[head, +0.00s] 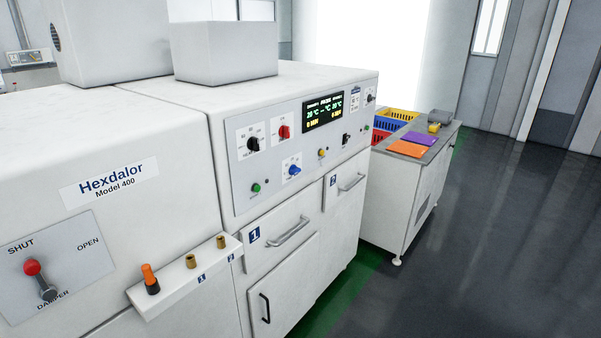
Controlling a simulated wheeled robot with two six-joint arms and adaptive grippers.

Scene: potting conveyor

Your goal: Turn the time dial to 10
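The control panel (310,172) is on the front of the white machine, at the middle of the head view. It carries a black dial (253,144), a red dial (284,132) and a blue dial (294,170), each on a white plate. A further small black dial (370,98) is at the panel's right end. The lettering is too small to read, so I cannot tell which is the time dial or where it points. A dark display (323,111) shows green and yellow text. Neither of my grippers is in view.
A red-knobbed damper lever (38,280) is at lower left, beside a shelf (185,273) with an orange-topped piece (150,279). Handled doors (285,280) are below the panel. A cart (402,195) with bins stands at right. The dark floor (480,250) right of it is clear.

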